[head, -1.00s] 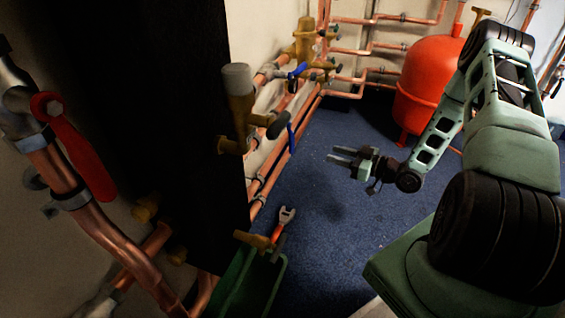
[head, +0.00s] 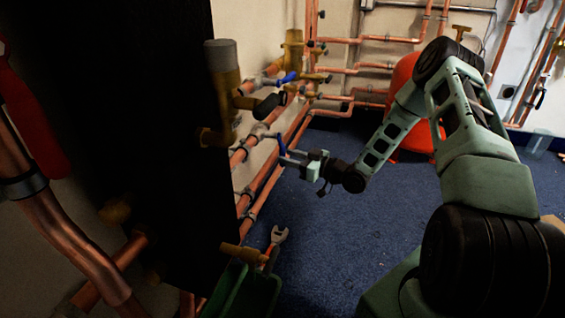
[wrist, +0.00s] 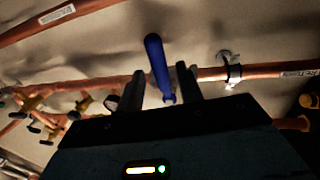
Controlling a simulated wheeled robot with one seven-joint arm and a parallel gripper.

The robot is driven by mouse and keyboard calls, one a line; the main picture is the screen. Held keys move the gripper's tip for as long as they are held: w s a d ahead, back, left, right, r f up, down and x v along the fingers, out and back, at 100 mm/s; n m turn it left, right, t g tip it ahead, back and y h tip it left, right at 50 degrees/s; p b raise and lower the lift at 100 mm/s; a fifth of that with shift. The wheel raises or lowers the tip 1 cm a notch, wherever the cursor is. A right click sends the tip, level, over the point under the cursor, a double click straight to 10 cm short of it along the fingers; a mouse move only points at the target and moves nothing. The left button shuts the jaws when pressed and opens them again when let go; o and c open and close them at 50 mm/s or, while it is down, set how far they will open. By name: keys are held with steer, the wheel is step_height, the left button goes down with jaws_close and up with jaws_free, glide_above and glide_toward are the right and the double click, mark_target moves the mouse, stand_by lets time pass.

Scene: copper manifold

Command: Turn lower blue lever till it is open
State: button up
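The lower blue lever (head: 281,144) stands out from a copper pipe on the left wall and points up in the head view. In the wrist view the blue lever (wrist: 156,62) rises between the two dark fingers. My gripper (head: 287,158) is at the lever, and in the wrist view my gripper (wrist: 161,88) is open, with a finger on each side of the lever. A gap shows on both sides, clearer on the left. The upper blue lever (head: 287,78) sits higher on the pipework, apart from my gripper.
A brass valve with a grey cap (head: 224,70) and a black panel (head: 130,110) stand at the left. A green bin (head: 235,290) with a red-handled wrench (head: 274,245) is below. A red tank (head: 405,75) stands behind my arm.

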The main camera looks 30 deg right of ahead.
mark_target(282, 166)
steer(key=shift+b+x, duration=0.45)
steer(key=shift+x, duration=1.1)
jaws_close()
steer(key=w+d+r+n+y, duration=0.2)
steer(key=r+n, duration=0.1)
steer(key=n, duration=0.7)
steer(key=w+d+r+n+y, duration=0.1)
steer(key=d+r+n+y, duration=0.1)
steer(key=n, duration=0.8)
steer(key=shift+w+d+r, duration=0.4)
steer(key=shift+d+r, duration=0.1)
steer(key=shift+r, duration=0.15)
